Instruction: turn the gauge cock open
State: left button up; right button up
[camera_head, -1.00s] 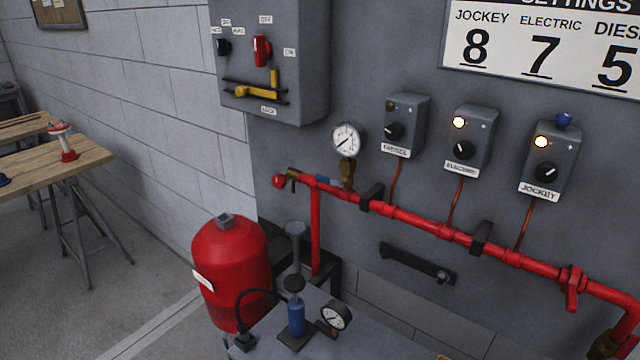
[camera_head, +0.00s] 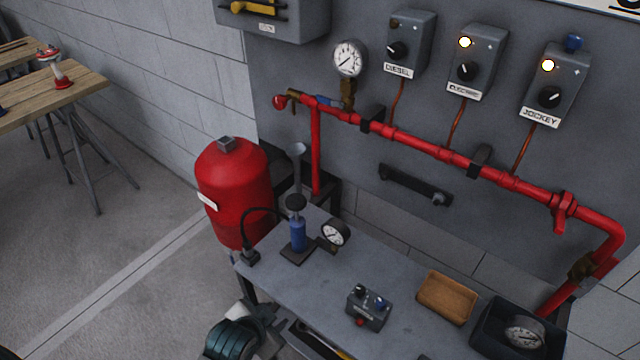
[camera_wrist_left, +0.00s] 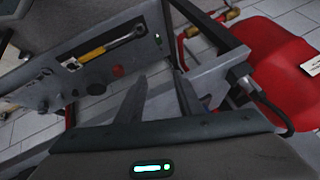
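The gauge cock (camera_head: 347,92) is a brass fitting on the red pipe, directly under a round white-faced pressure gauge (camera_head: 348,58). A blue lever (camera_head: 328,101) lies beside it, roughly along the pipe to its left. My left gripper (camera_head: 258,318) is low in the head view, beside the bench's near-left corner, well below and apart from the cock. In the left wrist view its two fingers (camera_wrist_left: 158,78) are spread, with nothing held between them. The cock cannot be made out in the wrist view. My right gripper is not in view.
A grey bench (camera_head: 400,270) carries a blue hand pump (camera_head: 297,235), a small gauge, a switch box (camera_head: 369,307), a wooden tray (camera_head: 446,297) and a dark bin (camera_head: 490,345). A red tank (camera_head: 233,190) stands left of it. Three control boxes hang above the pipe.

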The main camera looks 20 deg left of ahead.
aim_at(322, 101)
pick_arm(q)
jog(key=w+r+m+t, duration=0.2)
jog(key=w+r, duration=0.2)
jog(key=r, duration=0.3)
jog(key=w+r+m+t, duration=0.2)
jog(key=w+r, duration=0.3)
jog(key=r, duration=0.2)
jog(key=w+r+m+t, duration=0.2)
jog(key=w+r, duration=0.2)
jog(key=r, duration=0.3)
jog(key=shift+w+d, duration=0.2)
jog(key=shift+d, duration=0.05)
jog(key=w+r+m+t, duration=0.2)
jog(key=w+r, duration=0.1)
jog(key=r, duration=0.4)
jog(key=w+d+r+m+t, duration=0.1)
jog(key=w+r+m+t, duration=0.1)
jog(key=r, duration=0.5)
jog(key=shift+w+m+t, duration=0.3)
jog(key=shift+w+m, duration=0.4)
jog(key=shift+w, duration=0.15)
jog(key=shift+w, duration=0.2)
jog(key=w+p, duration=0.5)
jog(key=w, duration=1.2)
jog(key=shift+c, duration=0.7)
grip_shut()
